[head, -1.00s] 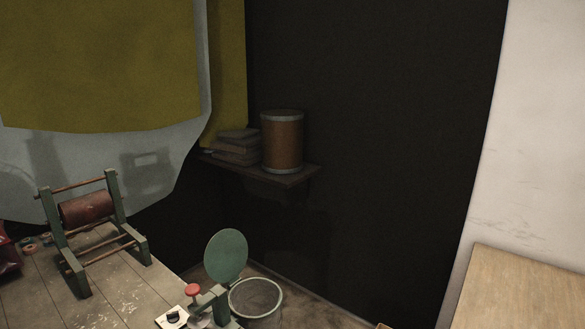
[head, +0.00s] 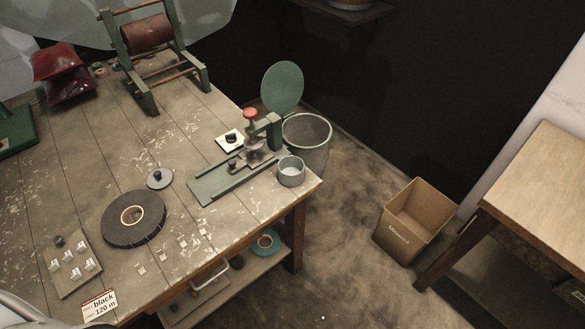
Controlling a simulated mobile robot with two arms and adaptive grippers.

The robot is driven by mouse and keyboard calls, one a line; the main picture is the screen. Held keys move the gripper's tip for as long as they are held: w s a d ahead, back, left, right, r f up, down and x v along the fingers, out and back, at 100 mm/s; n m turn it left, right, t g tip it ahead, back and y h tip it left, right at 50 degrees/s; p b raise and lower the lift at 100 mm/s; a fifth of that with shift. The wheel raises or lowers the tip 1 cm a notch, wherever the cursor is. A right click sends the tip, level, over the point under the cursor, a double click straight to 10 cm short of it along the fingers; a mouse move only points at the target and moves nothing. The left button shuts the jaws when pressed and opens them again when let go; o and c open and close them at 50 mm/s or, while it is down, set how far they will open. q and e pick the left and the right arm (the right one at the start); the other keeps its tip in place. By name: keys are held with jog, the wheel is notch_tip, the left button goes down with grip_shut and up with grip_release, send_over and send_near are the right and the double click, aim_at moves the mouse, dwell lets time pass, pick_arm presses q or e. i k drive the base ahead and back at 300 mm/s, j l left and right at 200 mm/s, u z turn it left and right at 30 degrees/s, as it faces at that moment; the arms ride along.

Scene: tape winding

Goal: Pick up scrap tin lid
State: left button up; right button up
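A small round grey lid with a dark knob (head: 159,179) lies flat on the wooden workbench (head: 105,160), behind and to the right of a big black tape roll (head: 133,219). I take it for the scrap tin lid. An open grey tin (head: 291,171) stands at the bench's right corner, apart from the lid. Neither of my grippers shows; a pale rounded shape at the lower left edge may be part of my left arm.
A green bench tool with a red knob (head: 250,114) stands beside the tin. Behind are a green disc (head: 283,87) and a bucket (head: 307,143). A cardboard box (head: 414,222) sits on the floor, near another table (head: 545,190). A label card (head: 99,304) lies at the front.

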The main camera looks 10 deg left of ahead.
aim_at(160, 178)
jog(key=u, duration=1.45)
